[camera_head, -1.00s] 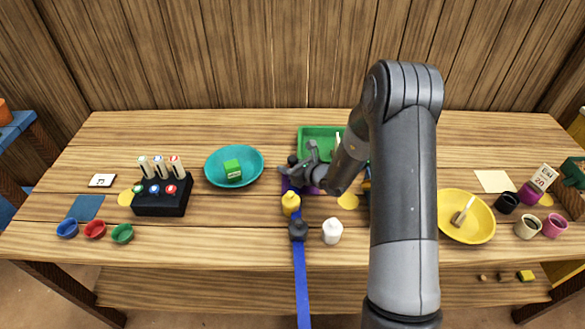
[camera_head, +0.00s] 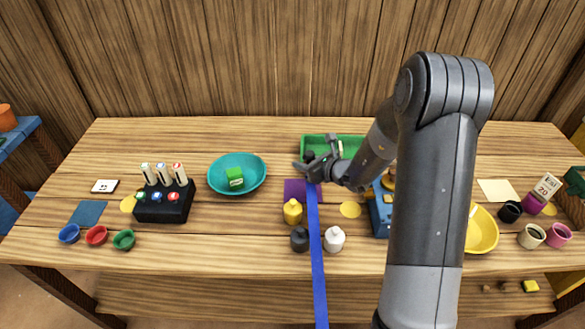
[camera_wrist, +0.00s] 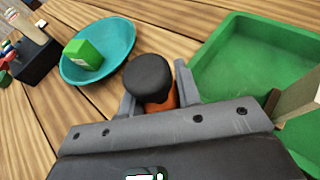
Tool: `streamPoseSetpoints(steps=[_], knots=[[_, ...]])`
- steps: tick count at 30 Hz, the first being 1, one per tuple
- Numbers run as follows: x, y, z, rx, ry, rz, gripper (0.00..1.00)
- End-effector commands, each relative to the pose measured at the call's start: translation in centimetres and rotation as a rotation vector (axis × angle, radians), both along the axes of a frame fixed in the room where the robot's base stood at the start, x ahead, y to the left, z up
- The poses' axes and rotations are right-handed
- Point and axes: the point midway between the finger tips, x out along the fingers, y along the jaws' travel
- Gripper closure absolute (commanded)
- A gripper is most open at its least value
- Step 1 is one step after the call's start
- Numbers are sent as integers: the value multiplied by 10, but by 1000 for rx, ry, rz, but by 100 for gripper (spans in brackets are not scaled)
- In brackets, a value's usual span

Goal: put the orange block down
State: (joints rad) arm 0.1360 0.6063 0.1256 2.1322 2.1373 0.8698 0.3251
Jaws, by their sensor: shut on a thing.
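My gripper (camera_head: 318,163) is over the back middle of the table, in front of the green tray (camera_head: 318,138). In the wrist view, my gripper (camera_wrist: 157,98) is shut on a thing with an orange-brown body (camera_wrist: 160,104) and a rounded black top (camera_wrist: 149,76). Most of the body is hidden by the jaws and the top, so I cannot tell whether it is a block or whether it touches the table. In the head view only its dark top (camera_head: 309,156) shows. I see no other orange block on the table.
A purple mat (camera_head: 294,190) lies near my gripper. Yellow (camera_head: 292,212), black (camera_head: 299,240) and white (camera_head: 334,239) bottles stand in front. A teal bowl (camera_head: 215,183) with a green block (camera_head: 234,177) is left. A blue strip (camera_head: 318,265) runs toward the front. Bare wood lies left of the mat.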

Motion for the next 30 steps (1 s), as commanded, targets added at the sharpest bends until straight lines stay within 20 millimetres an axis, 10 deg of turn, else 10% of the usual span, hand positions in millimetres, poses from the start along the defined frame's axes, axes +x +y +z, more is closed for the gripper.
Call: streamPoseSetpoints(steps=[9, 19, 25, 30], knots=[[-17, -57, 36, -2, -3, -1, 97], [-20, -68, 45, 1, -1, 8, 97], [4, -26, 46, 13, -7, 107, 97], [36, 53, 49, 29, -11, 281, 97]])
